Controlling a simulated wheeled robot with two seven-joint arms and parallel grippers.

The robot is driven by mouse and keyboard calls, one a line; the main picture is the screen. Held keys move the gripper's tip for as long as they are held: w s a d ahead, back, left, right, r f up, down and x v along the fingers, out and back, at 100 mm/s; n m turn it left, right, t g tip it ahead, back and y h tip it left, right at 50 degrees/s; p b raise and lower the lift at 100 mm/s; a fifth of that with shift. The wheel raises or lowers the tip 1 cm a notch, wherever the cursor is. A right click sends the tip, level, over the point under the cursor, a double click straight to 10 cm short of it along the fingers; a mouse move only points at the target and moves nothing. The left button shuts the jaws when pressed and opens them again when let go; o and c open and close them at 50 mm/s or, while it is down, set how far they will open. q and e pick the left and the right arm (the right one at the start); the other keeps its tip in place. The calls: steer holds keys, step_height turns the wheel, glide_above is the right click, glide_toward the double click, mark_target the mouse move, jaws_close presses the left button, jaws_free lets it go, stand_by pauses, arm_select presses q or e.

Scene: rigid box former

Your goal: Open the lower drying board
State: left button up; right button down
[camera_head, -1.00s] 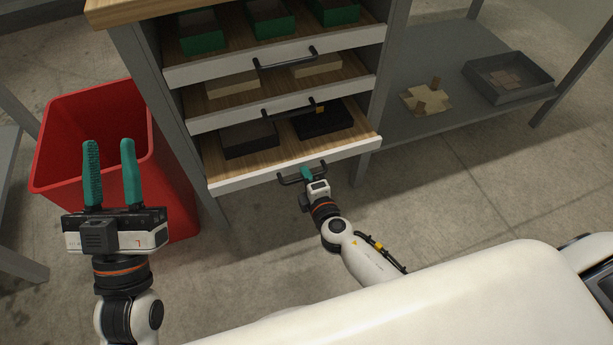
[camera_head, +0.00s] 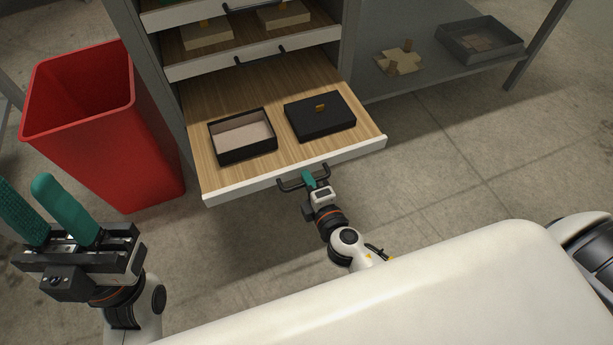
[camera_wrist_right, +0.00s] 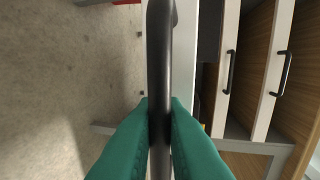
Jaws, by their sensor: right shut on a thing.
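The lower drying board (camera_head: 215,90) is a wooden drawer board with a white front, pulled well out of the cabinet. Its black bar handle (camera_head: 289,186) is on the front edge. My right gripper (camera_head: 309,178) is shut on this handle; in the right wrist view its green fingers clasp the dark bar (camera_wrist_right: 160,60) from both sides. On the board lie an open black box (camera_head: 243,151) with a pale inside and a closed black box (camera_head: 320,117) with a small orange tab. My left gripper (camera_head: 46,207) is open and empty at the left, away from the board.
A red bin (camera_head: 85,130) stands on the floor left of the cabinet. Above the lower board, another board (camera_head: 200,68) holds beige boxes. A grey shelf (camera_head: 380,87) at the right carries a grey tray (camera_head: 480,42) and a beige piece (camera_head: 398,62). Floor to the right is clear.

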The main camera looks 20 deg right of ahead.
steer(key=shift+s, duration=0.25)
steer(key=c, duration=1.8)
jaws_free()
steer(key=b+v, duration=0.2)
steer(key=v, duration=1)
steer(key=shift+a, duration=0.1)
